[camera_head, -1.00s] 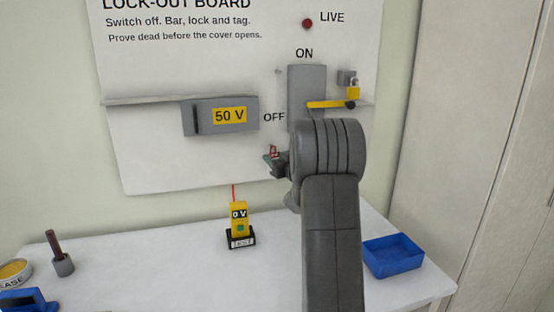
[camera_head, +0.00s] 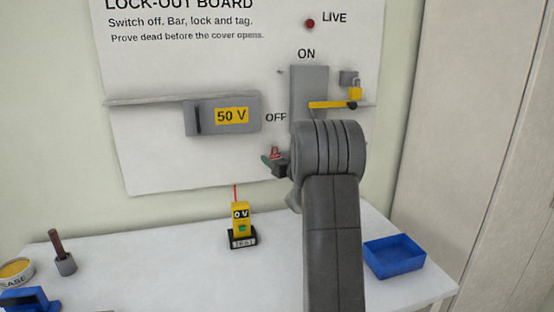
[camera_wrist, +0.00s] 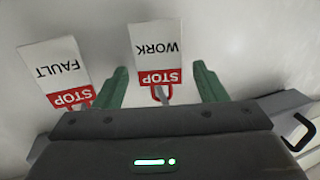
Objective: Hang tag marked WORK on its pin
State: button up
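The WORK tag (camera_wrist: 157,58), white with a red STOP band, appears upside down in the wrist view, with a red loop at its band end. My gripper (camera_wrist: 160,80) has its two green fingers apart, one on each side of the tag's band, with gaps showing. The FAULT tag (camera_wrist: 58,75) is beside it, left of the left finger. In the head view my gripper (camera_head: 268,160) is low in front of the board, partly hidden by my arm. A small peg (camera_head: 280,71) shows left of the switch; whether it is the tag's pin I cannot tell.
The grey switch (camera_head: 308,85) has a yellow bar (camera_head: 330,105) across it and a yellow padlock (camera_head: 355,92). A yellow tester (camera_head: 240,215) and blue tray (camera_head: 393,256) stand on the table (camera_head: 180,260).

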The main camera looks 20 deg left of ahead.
jog(key=b+v, duration=0.1)
jog(key=v, duration=1.2)
jog(key=shift+s+d+b, duration=0.25)
jog(key=shift+d+b, duration=0.05)
jog(key=shift+b, duration=0.1)
jog(key=shift+w+a, duration=0.1)
jog(key=shift+a, duration=0.05)
jog(key=p+x, duration=0.1)
jog(key=x, duration=1.2)
jog(key=shift+w+a+p, duration=0.15)
jog(key=shift+a+p, duration=0.05)
jog(key=shift+p, duration=0.2)
jog(key=shift+s+d+r, duration=0.25)
jog(key=shift+s+d, duration=0.35)
jog(key=shift+s, duration=0.1)
jog(key=shift+w+a, duration=0.1)
